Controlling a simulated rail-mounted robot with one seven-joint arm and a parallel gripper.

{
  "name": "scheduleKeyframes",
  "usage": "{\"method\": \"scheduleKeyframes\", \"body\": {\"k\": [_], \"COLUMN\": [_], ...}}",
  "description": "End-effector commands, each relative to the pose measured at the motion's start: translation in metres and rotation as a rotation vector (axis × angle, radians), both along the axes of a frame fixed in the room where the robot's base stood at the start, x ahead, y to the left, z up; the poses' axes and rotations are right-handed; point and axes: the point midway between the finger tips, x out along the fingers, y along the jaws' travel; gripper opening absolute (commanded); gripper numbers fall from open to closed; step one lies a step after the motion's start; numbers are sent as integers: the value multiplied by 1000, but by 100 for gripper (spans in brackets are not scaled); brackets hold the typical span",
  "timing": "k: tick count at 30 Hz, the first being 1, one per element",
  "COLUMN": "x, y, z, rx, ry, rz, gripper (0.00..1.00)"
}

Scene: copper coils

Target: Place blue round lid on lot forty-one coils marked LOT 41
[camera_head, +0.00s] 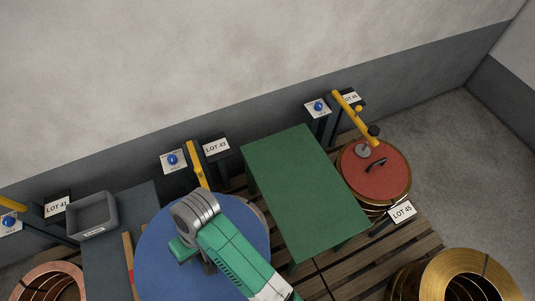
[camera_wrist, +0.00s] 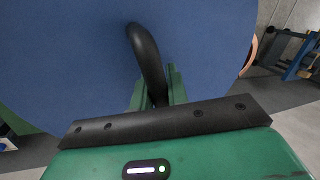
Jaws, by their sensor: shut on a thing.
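The blue round lid (camera_head: 160,240) is at the lower middle of the head view, below my wrist, and it fills much of the wrist view (camera_wrist: 60,60). My gripper (camera_wrist: 155,95) is shut on the lid's black curved handle (camera_wrist: 147,55). In the head view my arm hides the fingertips and part of the lid. The LOT 41 sign (camera_head: 57,206) stands at the far left. Copper coils (camera_head: 52,283) lie below that sign at the bottom left, with their tops uncovered and partly cut off by the frame.
A grey bin (camera_head: 92,214) stands on a dark table (camera_head: 95,262) between the LOT 41 coils and the lid. A green table (camera_head: 300,190) is right of my arm. A red lid (camera_head: 375,175) covers the LOT 45 stack. Brass coils (camera_head: 470,280) lie bottom right. Yellow-armed posts line the wall.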

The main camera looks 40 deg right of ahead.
Motion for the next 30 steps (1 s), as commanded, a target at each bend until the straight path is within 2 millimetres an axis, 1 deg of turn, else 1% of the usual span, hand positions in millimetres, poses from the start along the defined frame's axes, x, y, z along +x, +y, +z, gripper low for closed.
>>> {"method": "scheduleKeyframes", "body": {"k": [2,4,5,7,11,16,17,18,20,21,23,24,27,30], "x": [2,5,6,11,17,12,10,5,-3,-10,-22,-31,-54,-77], "y": [-4,-13,-19,-38,-84,-157,-170,-188,-214,-231,-256,-272,-307,-334], "z": [-6,-20,-28,-50,-95,-162,-174,-191,-216,-232,-257,-273,-309,-337], "rx": [0,-1,-3,-4,-7,-7,-6,-6,-6,-5,-3,-4,-4,-5], "ry": [-3,-7,-10,-14,-25,-33,-33,-34,-32,-32,-28,-28,-25,-20], "rz": [-20,-72,-105,-205,-443,-798,-862,-950,-1078,-1161,-1286,-1366,-1549,-1698], "gripper": [0,0,0,0,0,0,0,0,0,0,0,0,0,0]}}
